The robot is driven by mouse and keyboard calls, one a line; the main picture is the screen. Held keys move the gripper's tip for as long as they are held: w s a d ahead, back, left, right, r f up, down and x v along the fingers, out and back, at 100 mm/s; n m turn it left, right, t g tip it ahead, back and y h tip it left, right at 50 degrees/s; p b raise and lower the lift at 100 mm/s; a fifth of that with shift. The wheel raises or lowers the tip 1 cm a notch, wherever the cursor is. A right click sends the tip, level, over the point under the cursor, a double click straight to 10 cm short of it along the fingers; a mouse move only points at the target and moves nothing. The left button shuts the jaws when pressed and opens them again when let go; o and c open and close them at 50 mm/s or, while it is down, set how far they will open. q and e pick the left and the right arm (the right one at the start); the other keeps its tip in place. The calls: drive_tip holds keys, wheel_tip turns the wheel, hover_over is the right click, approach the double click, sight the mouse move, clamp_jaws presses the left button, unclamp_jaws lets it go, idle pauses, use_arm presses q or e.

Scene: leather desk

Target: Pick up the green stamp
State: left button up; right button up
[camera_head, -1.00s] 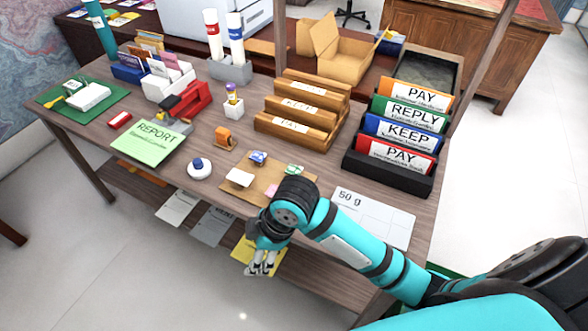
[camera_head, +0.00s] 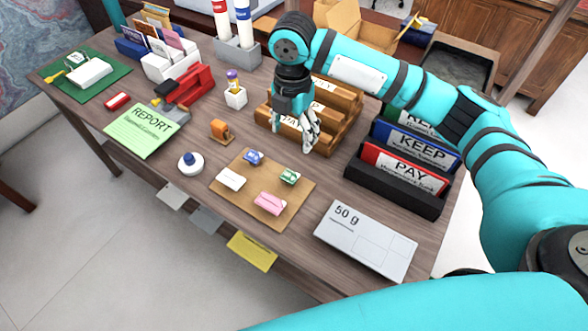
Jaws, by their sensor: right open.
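The green stamp (camera_head: 290,176) lies on the brown board (camera_head: 240,203), near its upper right edge, in the head view. A blue stamp (camera_head: 253,157), a white one (camera_head: 231,179) and a pink one (camera_head: 270,203) share the board. My right gripper (camera_head: 295,153) points down with its fingers apart and empty. In the picture its fingertips are just above the green stamp and apart from it; the exact height is hard to tell. My left gripper is not in view.
The wooden sorter (camera_head: 338,129) stands behind my right gripper, partly hidden by it. A black binder rack (camera_head: 395,187) is to the right. A 50 g card (camera_head: 366,240) lies in front. An orange tape dispenser (camera_head: 220,130) and a round white-and-blue object (camera_head: 190,163) are left of the board.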

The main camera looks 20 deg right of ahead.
hover_over(292, 173)
wheel_tip(292, 173, down, 6)
drive_tip(key=f, duration=0.2)
drive_tip(key=shift+s+f+p, duration=0.3)
drive_tip(key=shift+s+p, duration=0.05)
drive_tip(key=shift+p, duration=0.05)
drive_tip(key=shift+f, duration=0.8)
drive_tip(key=f, duration=0.2)
drive_tip(key=f+p, duration=0.1)
drive_tip(key=shift+w+f, duration=0.35)
drive_tip(key=shift+f, duration=0.35)
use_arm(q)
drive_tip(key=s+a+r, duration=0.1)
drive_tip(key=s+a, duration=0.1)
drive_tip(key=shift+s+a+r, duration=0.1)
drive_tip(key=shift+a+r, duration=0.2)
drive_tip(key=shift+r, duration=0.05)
use_arm(e)
drive_tip(key=shift+f, duration=0.1)
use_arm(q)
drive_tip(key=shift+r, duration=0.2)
use_arm(e)
drive_tip(key=shift+f, duration=0.25)
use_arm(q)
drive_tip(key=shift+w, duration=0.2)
use_arm(e)
drive_tip(key=c, duration=0.8)
